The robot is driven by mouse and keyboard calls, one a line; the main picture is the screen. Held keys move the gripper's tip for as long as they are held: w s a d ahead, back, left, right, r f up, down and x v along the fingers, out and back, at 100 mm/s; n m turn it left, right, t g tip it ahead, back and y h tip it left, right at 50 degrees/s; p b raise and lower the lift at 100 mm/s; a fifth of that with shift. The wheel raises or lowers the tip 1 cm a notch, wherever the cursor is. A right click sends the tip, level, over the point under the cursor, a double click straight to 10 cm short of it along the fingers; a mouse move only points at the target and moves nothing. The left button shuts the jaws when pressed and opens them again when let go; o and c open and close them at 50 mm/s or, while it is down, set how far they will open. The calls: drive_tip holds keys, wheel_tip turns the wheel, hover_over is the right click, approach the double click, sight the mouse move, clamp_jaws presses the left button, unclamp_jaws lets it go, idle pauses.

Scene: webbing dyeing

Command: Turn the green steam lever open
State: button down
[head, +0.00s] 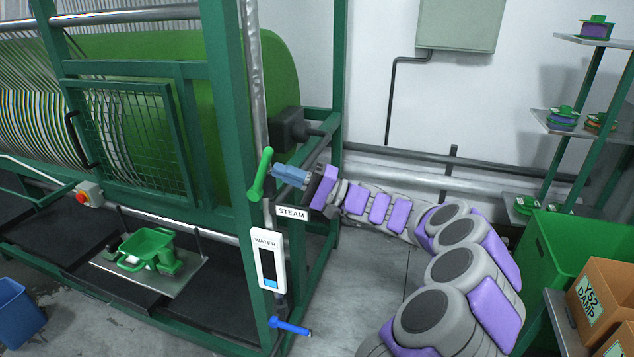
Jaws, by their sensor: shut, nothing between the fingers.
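The green steam lever (261,174) is on the pipe at the front corner of the machine frame, in the middle of the head view. It stands nearly upright, its top leaning slightly right. A white "STEAM" label (291,213) is just below and right of it. My gripper (276,171) reaches in from the right, with its blue fingers shut and empty. The fingertips are right beside the lever's right side; I cannot tell whether they touch it.
A white "WATER" gauge (268,262) and a blue lever (290,326) are below. The green frame post (230,130) stands left of the lever. A red button box (88,195) is on the machine. Shelves (575,125), a green bin (560,250) and cardboard boxes (598,290) stand at right.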

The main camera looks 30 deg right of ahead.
sight(270, 160)
drive_tip(key=shift+m+g+h, duration=0.3)
drive_tip(key=shift+g+h, duration=0.4)
drive_tip(key=shift+h, duration=0.2)
drive_tip(key=w+a+r+p, duration=0.1)
drive_tip(key=p, duration=0.1)
drive_tip(key=w+a+r+p, duration=0.1)
drive_tip(key=a+p, duration=0.1)
drive_tip(key=shift+w+a+r, duration=0.1)
drive_tip(key=shift+w+r, duration=0.05)
drive_tip(key=shift+r, duration=0.25)
drive_tip(key=shift+w+r+h+p, duration=0.1)
drive_tip(key=shift+r+h+p, duration=0.1)
drive_tip(key=shift+h+p, duration=0.3)
drive_tip(key=shift+r+g+p, duration=0.1)
drive_tip(key=shift+g+p, duration=0.3)
drive_tip(key=shift+p, duration=0.05)
drive_tip(key=shift+w+d+f+m+h+p, duration=0.3)
drive_tip(key=shift+w+d+h+p, duration=0.05)
drive_tip(key=shift+w+h, duration=0.2)
drive_tip(key=shift+s+d+f, duration=0.1)
drive_tip(key=shift+d, duration=0.25)
drive_tip(key=v, duration=1.3)
drive_tip(key=shift+d+p, duration=0.25)
drive_tip(key=shift+p, duration=0.2)
drive_tip(key=shift+f, duration=0.1)
